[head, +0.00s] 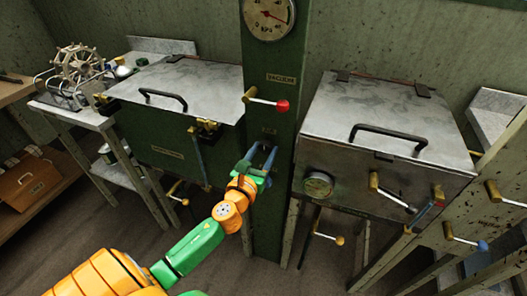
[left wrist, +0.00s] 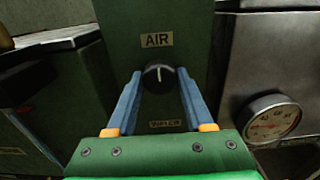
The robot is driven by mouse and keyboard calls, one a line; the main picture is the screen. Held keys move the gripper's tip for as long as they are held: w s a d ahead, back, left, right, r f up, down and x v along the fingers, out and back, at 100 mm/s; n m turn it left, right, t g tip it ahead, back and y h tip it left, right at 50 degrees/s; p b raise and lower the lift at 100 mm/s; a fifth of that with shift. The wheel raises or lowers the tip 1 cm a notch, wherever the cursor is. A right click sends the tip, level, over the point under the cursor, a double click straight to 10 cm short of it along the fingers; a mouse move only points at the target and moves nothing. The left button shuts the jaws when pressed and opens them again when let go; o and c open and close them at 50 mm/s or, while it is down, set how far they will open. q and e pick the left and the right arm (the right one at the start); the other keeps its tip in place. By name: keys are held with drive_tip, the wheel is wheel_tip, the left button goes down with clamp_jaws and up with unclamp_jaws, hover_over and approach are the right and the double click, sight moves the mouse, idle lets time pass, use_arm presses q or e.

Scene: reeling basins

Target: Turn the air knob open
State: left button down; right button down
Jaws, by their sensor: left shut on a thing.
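The air knob (left wrist: 158,75) is a round black knob with a white mark pointing up, under an "AIR" label (left wrist: 157,40) on a green column (head: 266,205). My left gripper (left wrist: 159,78) reaches the column, with its two blue fingers on either side of the knob, shut on it. In the head view my left gripper (head: 263,155) hides most of the knob. My right gripper is not in view.
Above on the column are a dial gauge (head: 270,18) and a red-tipped lever (head: 268,102). Lidded metal basins stand close on the left (head: 180,83) and right (head: 385,115). Another gauge (left wrist: 272,119) is on the right basin's front.

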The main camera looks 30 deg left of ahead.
use_arm(q)
drive_tip(key=n, duration=1.4)
drive_tip(key=shift+p, duration=0.35)
drive_tip(key=shift+n, duration=1.8)
drive_tip(key=shift+c, duration=1.4)
unclamp_jaws()
drive_tip(key=shift+n, duration=0.3)
